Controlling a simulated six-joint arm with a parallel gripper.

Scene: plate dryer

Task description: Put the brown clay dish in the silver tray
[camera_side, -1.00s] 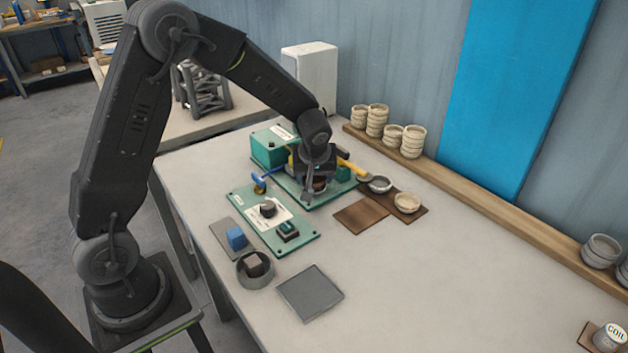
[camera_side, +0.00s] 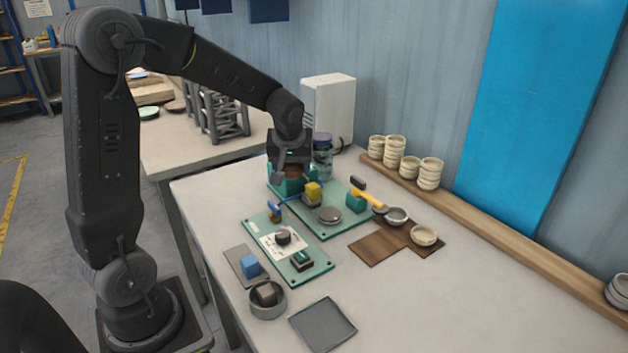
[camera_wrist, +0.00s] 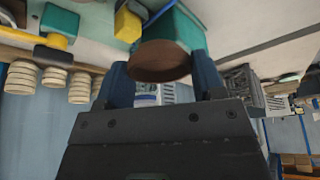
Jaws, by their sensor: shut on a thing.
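My gripper (camera_side: 290,175) is shut on the brown clay dish (camera_wrist: 160,61), which sits between the two fingers in the wrist view. In the side view the brown clay dish (camera_side: 293,171) is held up in front of the green box, above the back of the green board. A flat square grey tray (camera_side: 322,325), which looks like the silver tray, lies empty at the front of the table. My gripper is well behind it and higher.
The green board (camera_side: 335,228) carries a round metal plate (camera_side: 330,215), a yellow block (camera_side: 313,191) and a yellow-handled piece (camera_side: 368,198). A grey bowl (camera_side: 268,303) with a brown cube stands left of the tray. Table to the tray's right is clear.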

